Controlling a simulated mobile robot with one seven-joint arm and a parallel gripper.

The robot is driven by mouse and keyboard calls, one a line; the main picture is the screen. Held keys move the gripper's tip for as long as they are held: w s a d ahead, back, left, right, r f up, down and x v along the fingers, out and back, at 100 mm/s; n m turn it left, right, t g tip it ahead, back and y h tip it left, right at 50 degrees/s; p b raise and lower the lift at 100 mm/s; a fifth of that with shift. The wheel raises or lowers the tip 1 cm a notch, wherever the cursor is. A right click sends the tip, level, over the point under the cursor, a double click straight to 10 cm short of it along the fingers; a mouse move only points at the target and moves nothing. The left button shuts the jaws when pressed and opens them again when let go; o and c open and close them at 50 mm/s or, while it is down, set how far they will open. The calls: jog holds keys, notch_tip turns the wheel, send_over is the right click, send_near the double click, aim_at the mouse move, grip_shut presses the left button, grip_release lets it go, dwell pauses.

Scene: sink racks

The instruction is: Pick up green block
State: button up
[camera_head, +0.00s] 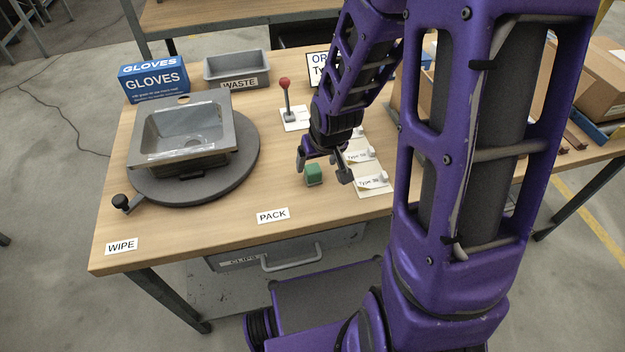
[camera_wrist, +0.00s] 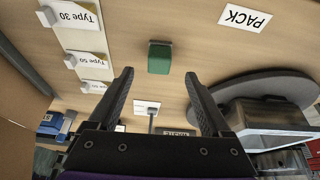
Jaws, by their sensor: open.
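The green block (camera_head: 313,175) stands on the wooden table near its front edge, left of the type-label cards. My gripper (camera_head: 324,171) is open, with its two fingers apart above and around the block's place in the head view. In the wrist view the green block (camera_wrist: 159,58) lies beyond the fingertips, roughly centred between them, and nothing is between the fingers. The open gripper also shows in the wrist view (camera_wrist: 157,75). The block appears untouched by either finger.
A sink (camera_head: 185,135) sits on a dark round turntable (camera_head: 247,155) at left. Behind are a blue gloves box (camera_head: 153,78), a grey waste bin (camera_head: 237,68) and a red-knobbed lever (camera_head: 285,90). Type cards (camera_head: 372,182) lie close right of the block. The table is clear around the PACK label (camera_head: 272,215).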

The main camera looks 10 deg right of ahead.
aim_at(313, 169)
jog(key=shift+w+b+x, duration=0.2)
jog(key=shift+b+x, duration=2.35)
jog(key=shift+x, duration=1.25)
jog(key=shift+d+r, duration=0.1)
jog(key=shift+r, duration=0.05)
grip_shut()
